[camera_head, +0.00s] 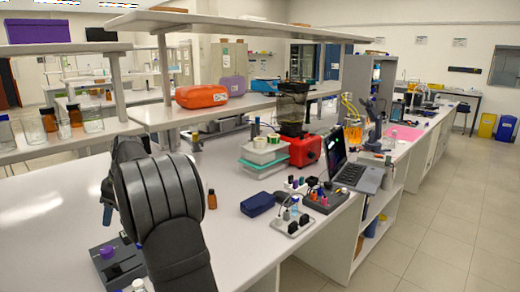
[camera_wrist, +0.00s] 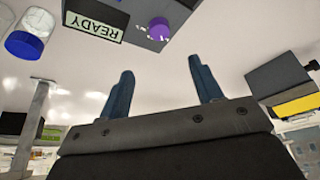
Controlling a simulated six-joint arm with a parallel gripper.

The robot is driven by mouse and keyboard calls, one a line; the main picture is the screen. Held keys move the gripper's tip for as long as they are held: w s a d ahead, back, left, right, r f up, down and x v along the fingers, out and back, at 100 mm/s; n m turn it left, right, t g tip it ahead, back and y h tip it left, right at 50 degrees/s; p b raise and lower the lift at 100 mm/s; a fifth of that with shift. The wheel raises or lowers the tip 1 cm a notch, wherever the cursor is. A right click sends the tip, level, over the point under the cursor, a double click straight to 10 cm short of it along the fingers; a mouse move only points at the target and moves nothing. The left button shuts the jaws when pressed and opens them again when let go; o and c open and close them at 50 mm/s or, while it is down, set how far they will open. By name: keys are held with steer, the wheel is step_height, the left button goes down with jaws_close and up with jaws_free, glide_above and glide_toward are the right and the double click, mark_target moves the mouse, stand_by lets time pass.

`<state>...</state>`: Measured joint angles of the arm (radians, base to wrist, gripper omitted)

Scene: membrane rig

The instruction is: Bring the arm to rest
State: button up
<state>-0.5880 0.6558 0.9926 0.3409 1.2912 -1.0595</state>
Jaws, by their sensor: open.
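My gripper (camera_wrist: 161,66) shows in the wrist view with its two blue fingers wide apart and nothing between them. Beyond the fingertips is a dark rig box (camera_wrist: 178,20) with a purple knob and a label reading "READY". The box also stands at the lower left of the bench in the head view (camera_head: 122,268), partly hidden by my arm. In the head view my arm fills the left foreground, and most of my gripper is hidden behind it. The gripper appears to be above the bench, apart from the box.
A blue-capped container (camera_wrist: 25,45) lies near the wrist view's upper left. On the bench (camera_head: 35,200) stand a brown bottle (camera_head: 212,199), a dark blue case (camera_head: 257,204), a grey socket block (camera_head: 291,223) and a laptop (camera_head: 350,165). A shelf (camera_head: 215,112) overhangs the back.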

mark_target(106, 250)
steer(key=x, duration=1.5)
steer(key=shift+s+a+f, duration=0.1)
steer(key=shift+a+f, duration=0.1)
steer(key=shift+f, duration=0.1)
steer(key=shift+r+m, duration=0.25)
steer(key=shift+m, duration=0.15)
steer(key=shift+d+m+t, duration=0.1)
steer(key=shift+m+t, duration=0.4)
steer(key=shift+m, duration=0.5)
steer(key=shift+s+m+t+h, duration=0.1)
steer(key=shift+m+t+h, duration=0.4)
steer(key=shift+m, duration=1.25)
steer(key=shift+s+m+t+h, duration=0.15)
steer(key=shift+m+t, duration=0.55)
steer(key=shift+m, duration=1.05)
steer(key=shift+r, duration=0.15)
steer(key=v, duration=0.6)
steer(key=shift+r, duration=0.35)
steer(key=shift+s, duration=0.1)
